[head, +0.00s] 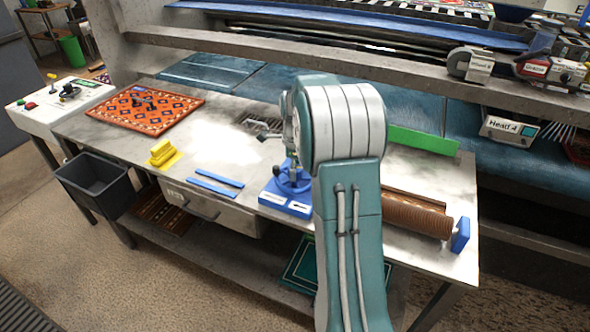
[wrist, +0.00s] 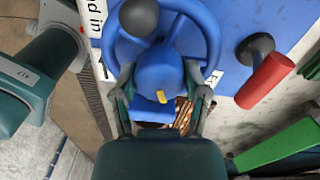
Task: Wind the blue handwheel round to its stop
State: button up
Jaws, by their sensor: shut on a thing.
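The blue handwheel (wrist: 214,38) fills the upper middle of the wrist view, with a blue hub, a yellow mark and a dark round knob (wrist: 138,16) near its top edge. My gripper (wrist: 160,78) has one dark finger on each side of the hub and is shut on the handwheel. The fingertips' exact contact is partly hidden. In the head view the handwheel (head: 292,183) shows beside my arm, above a blue base (head: 285,204) with white labels on the bench. My arm hides its right side there.
A red-handled lever (wrist: 265,80) stands right of the wheel. On the bench (head: 225,147) are a patterned rug piece (head: 150,108), a yellow block (head: 164,154), blue strips (head: 214,184), a green bar (head: 424,140) and a brown roll (head: 408,213). A dark bin (head: 97,183) stands at left.

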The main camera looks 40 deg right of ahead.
jog(key=m, duration=0.5)
jog(key=shift+w+r, duration=0.1)
jog(key=shift+m, duration=2.4)
jog(key=o, duration=1.1)
jog(key=shift+o, duration=0.2)
notch_tip(320, 180, up, 12)
jog(key=shift+d, duration=0.25)
jog(key=shift+a, duration=0.1)
